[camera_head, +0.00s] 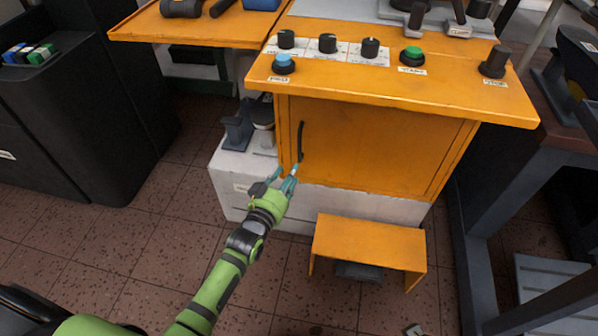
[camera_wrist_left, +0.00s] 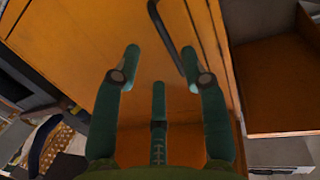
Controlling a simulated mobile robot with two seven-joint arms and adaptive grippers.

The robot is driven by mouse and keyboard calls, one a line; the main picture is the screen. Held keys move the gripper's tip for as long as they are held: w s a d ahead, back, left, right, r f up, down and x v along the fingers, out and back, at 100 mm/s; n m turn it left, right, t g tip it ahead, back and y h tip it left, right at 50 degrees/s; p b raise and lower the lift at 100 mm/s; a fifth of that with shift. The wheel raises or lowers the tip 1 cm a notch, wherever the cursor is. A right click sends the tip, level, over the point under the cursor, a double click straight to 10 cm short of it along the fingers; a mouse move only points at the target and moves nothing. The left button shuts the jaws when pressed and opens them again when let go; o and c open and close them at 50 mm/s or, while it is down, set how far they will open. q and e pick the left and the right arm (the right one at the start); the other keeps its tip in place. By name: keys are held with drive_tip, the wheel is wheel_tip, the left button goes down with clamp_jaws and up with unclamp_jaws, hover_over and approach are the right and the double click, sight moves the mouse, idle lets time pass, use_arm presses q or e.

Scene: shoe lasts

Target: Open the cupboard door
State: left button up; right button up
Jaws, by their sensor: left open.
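The cupboard door (camera_head: 375,150) is an orange panel below the machine's overhanging orange top, and it appears closed. Its dark, slim, curved handle (camera_head: 300,141) stands upright near the door's left edge. My left gripper (camera_head: 285,175) is open and empty, just below and left of the handle's lower end in the head view. In the left wrist view the handle (camera_wrist_left: 168,38) comes down from the top, its lower end close to the right fingertip of the open gripper (camera_wrist_left: 160,62). Whether they touch, I cannot tell. My right gripper is in neither view.
An orange step-like cover (camera_head: 370,240) stands on the floor before the cupboard's white base (camera_head: 365,203). Grey lasts and stands (camera_head: 238,128) sit left of the cupboard. A green button (camera_head: 412,55) and several dark knobs top it. Tiled floor (camera_head: 150,235) is open at the left.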

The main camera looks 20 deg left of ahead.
sight(299, 151)
use_arm(q)
drive_tip(key=shift+t, duration=0.5)
drive_tip(key=w, duration=0.2)
drive_tip(key=w+r+b, duration=0.1)
drive_tip(key=w, duration=0.1)
drive_tip(key=w+b, duration=0.1)
drive_tip(key=w, duration=0.1)
drive_tip(key=shift+w+d+r, duration=0.1)
drive_tip(key=shift+d+r, duration=0.2)
drive_tip(key=shift+w+d+r+b, duration=0.15)
drive_tip(key=shift+w+b, duration=0.25)
drive_tip(key=shift+w, duration=0.4)
use_arm(e)
wheel_tip(299, 151, up, 6)
drive_tip(key=shift+s+d+t, duration=0.15)
drive_tip(key=shift+s+t, duration=0.15)
drive_tip(key=shift+s, duration=0.15)
use_arm(q)
drive_tip(key=shift+c, duration=0.4)
clamp_jaws()
